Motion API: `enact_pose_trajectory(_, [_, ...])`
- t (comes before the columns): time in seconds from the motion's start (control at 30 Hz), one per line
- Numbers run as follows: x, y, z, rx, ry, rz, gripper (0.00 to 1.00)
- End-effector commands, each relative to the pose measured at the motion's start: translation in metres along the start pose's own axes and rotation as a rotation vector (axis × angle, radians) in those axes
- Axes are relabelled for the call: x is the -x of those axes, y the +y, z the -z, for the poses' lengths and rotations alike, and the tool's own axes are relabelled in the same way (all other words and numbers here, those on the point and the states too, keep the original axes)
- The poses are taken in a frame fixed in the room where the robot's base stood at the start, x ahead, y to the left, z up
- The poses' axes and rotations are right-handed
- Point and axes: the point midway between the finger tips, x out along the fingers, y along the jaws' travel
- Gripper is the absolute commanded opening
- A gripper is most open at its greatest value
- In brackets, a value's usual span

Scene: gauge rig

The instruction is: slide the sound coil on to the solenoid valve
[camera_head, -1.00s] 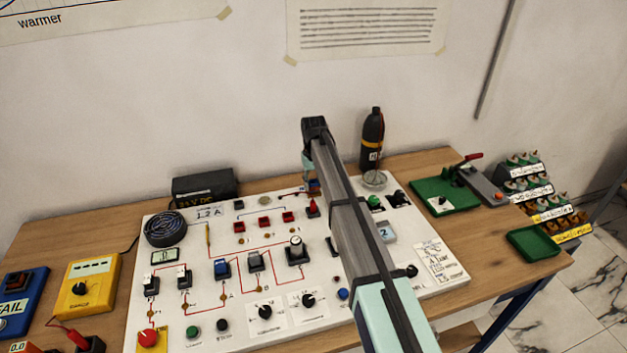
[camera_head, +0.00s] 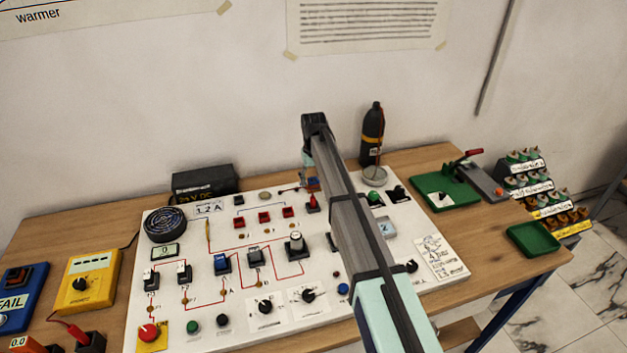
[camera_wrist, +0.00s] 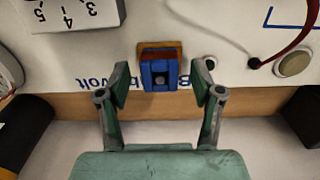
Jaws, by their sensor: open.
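A small blue block (camera_wrist: 160,75) with a dark square opening shows in the wrist view, against an orange-brown piece on the white board. It looks like a coil, but I cannot tell for sure, nor whether it is sound. My gripper (camera_wrist: 161,88) is open, with one finger on each side of the block and a gap on both sides. Nothing is held. In the head view my arm hides most of the gripper and that spot. I cannot pick out the solenoid valve for certain; a blue block (camera_head: 222,263) and a dark block (camera_head: 255,257) stand on the board's red lines.
The white board (camera_head: 190,300) is crowded with switches and knobs. A dark bottle (camera_head: 372,133) and a black box (camera_head: 203,182) stand at the back. A green fixture (camera_head: 440,188), a green tray (camera_head: 533,239) and a labelled rack (camera_head: 540,190) are at right.

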Motion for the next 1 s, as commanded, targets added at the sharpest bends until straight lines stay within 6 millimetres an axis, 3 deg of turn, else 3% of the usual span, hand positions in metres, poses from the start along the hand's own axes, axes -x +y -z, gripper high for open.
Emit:
enact_pose_trajectory(0.6, [0.100, 0.000, 0.001, 0.000, 0.002, 0.000, 0.66])
enact_pose_trajectory(0.8, [0.115, 0.000, 0.000, 0.000, 0.001, 0.000, 0.66])
enact_pose_trajectory(1.0, [0.117, 0.000, 0.000, 0.000, 0.000, 0.000, 0.66])
